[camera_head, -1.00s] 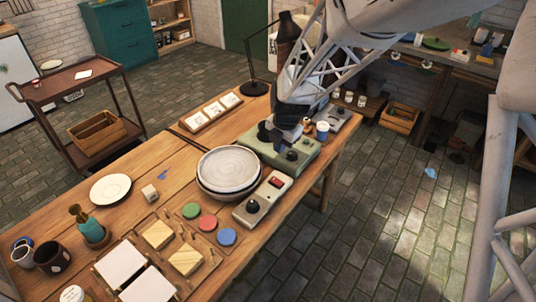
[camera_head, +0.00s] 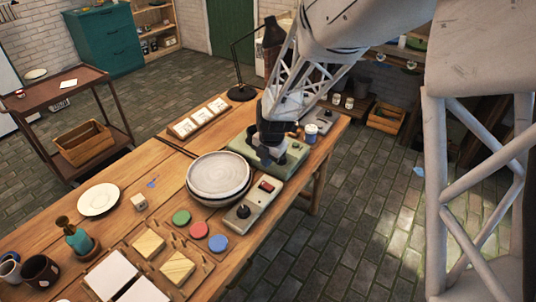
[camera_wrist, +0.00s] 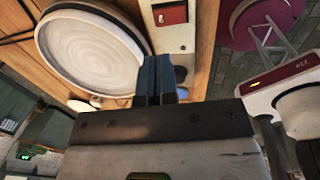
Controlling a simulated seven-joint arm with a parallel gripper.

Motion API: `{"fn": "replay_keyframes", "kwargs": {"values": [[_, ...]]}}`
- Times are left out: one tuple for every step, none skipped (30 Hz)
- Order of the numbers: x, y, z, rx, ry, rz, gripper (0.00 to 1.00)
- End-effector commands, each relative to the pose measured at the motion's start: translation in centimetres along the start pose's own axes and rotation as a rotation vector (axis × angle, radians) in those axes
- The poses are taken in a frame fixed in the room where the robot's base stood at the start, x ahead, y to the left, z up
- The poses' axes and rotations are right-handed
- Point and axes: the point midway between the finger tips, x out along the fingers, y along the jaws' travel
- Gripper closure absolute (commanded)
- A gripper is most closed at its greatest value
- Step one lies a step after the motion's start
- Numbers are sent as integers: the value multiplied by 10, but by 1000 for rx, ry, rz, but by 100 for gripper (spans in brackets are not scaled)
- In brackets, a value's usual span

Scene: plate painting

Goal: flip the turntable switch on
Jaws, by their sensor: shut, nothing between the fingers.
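The turntable control box (camera_head: 250,205) is a pale panel with a red switch (camera_head: 266,186) at its far end and a black knob (camera_head: 243,211) at its near end. The red switch also shows at the top of the wrist view (camera_wrist: 170,13). The turntable's round plate (camera_head: 218,173) is left of the box and shows large in the wrist view (camera_wrist: 90,50). My gripper (camera_head: 265,158) is shut and empty, beyond the switch and over the near part of a green device; its blue-grey fingers also show in the wrist view (camera_wrist: 157,64). I cannot tell which way the switch is set.
The green device (camera_head: 293,158) with knobs stands just beyond the control box. Green (camera_head: 181,217), red (camera_head: 198,230) and blue (camera_head: 217,243) paint discs lie in front of the plate. A white plate (camera_head: 98,200) is at the left. The floor to the right is open.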

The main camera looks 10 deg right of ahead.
Motion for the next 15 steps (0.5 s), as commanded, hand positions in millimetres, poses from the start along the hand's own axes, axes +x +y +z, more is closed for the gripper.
{"fn": "replay_keyframes", "kwargs": {"values": [[9, -1, -1, 0, 3, -3, 100], [14, 0, 0, 1, 3, -3, 100], [20, 0, 0, 1, 3, -3, 100], [25, -1, -1, 1, 3, -3, 100], [29, -1, -1, 1, 3, -3, 100], [35, 0, 0, 1, 2, -2, 100], [40, 0, 0, 1, 2, -2, 100], [45, 0, 0, 1, 3, -2, 100], [51, 0, 0, 1, 3, -3, 100], [55, 0, 0, 1, 2, -2, 100], [59, 0, -1, 1, 2, -2, 100], [64, 0, -1, 0, 2, -3, 100], [68, 0, -1, 0, 3, -3, 100], [72, 0, -1, 0, 2, -3, 100], [76, 0, -1, 0, 2, -2, 100]]}}
